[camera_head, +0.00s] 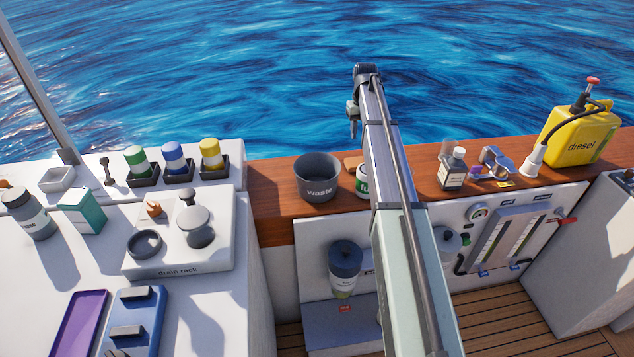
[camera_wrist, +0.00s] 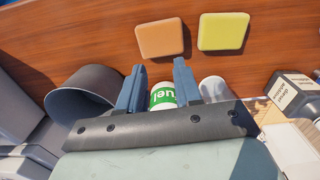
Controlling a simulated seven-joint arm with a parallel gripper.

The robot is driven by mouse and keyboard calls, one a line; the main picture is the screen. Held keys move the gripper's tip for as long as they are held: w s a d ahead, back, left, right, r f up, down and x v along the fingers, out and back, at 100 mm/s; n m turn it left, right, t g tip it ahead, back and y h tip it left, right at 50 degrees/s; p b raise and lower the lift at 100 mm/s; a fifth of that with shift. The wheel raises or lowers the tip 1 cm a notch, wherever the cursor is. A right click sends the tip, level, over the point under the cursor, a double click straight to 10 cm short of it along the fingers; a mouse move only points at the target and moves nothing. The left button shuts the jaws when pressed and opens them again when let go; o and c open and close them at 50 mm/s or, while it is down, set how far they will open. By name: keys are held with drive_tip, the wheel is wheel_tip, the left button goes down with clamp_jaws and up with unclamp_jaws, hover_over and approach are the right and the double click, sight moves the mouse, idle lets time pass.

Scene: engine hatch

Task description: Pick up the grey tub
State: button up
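The grey tub (camera_head: 319,179), a dark open round pot marked "waste", stands upright on the wooden ledge, just left of my arm in the head view. In the wrist view the tub (camera_wrist: 84,90) lies left of my fingers, its open mouth partly visible and its lower part hidden by my gripper body. My gripper (camera_head: 353,118) is raised above the ledge. In the wrist view its two blue fingers (camera_wrist: 160,75) are spread apart, with nothing held. A white and green "fuel" tin (camera_wrist: 163,96) shows beyond the gap between them.
The fuel tin (camera_head: 362,181) stands close right of the tub, partly behind my arm. An orange pad (camera_wrist: 162,38) and a yellow pad (camera_wrist: 223,31) lie on the ledge. A dark bottle (camera_head: 452,169) and a yellow diesel can (camera_head: 580,138) stand farther right.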

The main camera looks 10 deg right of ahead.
drive_tip(key=n+g, duration=0.1)
drive_tip(key=n, duration=1.4)
approach(317, 153)
drive_tip(key=f, duration=0.9)
drive_tip(key=shift+s, duration=0.35)
drive_tip(key=shift+s+d+f, duration=0.1)
drive_tip(key=shift+s+f, duration=0.05)
drive_tip(key=shift+f, duration=1.15)
drive_tip(key=shift+s+d+f, duration=0.1)
drive_tip(key=shift+s+f, duration=0.05)
drive_tip(key=shift+f, duration=1.15)
drive_tip(key=shift+c, duration=0.2)
clamp_jaws()
